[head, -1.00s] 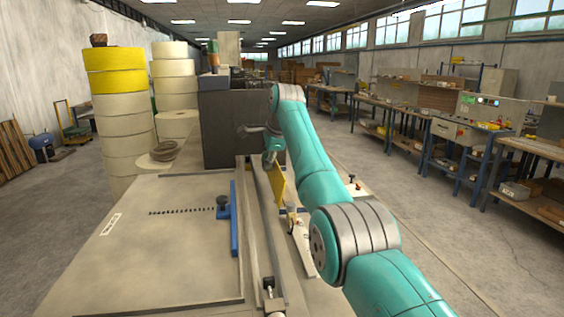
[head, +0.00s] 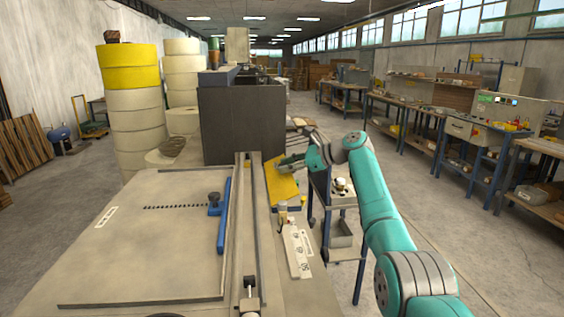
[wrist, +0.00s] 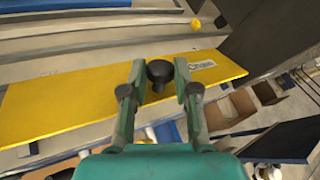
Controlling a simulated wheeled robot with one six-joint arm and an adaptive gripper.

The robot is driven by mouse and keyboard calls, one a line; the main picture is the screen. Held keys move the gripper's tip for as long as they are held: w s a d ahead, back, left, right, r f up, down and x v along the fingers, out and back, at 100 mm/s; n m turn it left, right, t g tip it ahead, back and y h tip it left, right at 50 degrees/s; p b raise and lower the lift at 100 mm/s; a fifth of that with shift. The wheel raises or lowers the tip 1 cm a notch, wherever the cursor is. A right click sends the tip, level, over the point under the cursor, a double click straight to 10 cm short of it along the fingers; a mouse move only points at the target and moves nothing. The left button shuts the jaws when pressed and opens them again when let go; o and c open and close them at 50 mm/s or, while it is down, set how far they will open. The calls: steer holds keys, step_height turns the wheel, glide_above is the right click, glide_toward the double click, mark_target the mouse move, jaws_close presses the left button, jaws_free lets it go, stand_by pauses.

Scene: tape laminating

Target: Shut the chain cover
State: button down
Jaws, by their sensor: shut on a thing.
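The chain cover is a yellow panel (head: 284,190) along the right side of the long machine, just in front of the dark housing. It slopes out to the right. A black knob (wrist: 159,72) stands on the panel. My gripper (wrist: 159,66) has one finger on each side of the knob and is shut on it. In the head view my gripper (head: 284,163) is at the panel's upper part.
A dark box housing (head: 240,120) stands behind the cover. A long rail (head: 256,220) runs to its left, beside the flat table plate (head: 140,245). A blue-framed cart (head: 345,200) stands close on the right. Small bottles (head: 283,210) and a white marked strip (head: 298,252) lie nearer.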

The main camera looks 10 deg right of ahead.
mark_target(277, 175)
steer(key=f+y, duration=0.1)
steer(key=d+f+m+t+y, duration=0.1)
steer(key=shift+d+f+y, duration=0.15)
steer(key=shift+d+y, duration=0.15)
steer(key=shift+y, duration=0.1)
steer(key=shift+d+f, duration=0.2)
steer(key=shift+f, duration=0.5)
steer(key=c, duration=0.9)
jaws_free()
steer(key=shift+o, duration=0.2)
steer(key=shift+r, duration=0.2)
steer(key=v, duration=1.2)
steer(key=shift+w, duration=0.1)
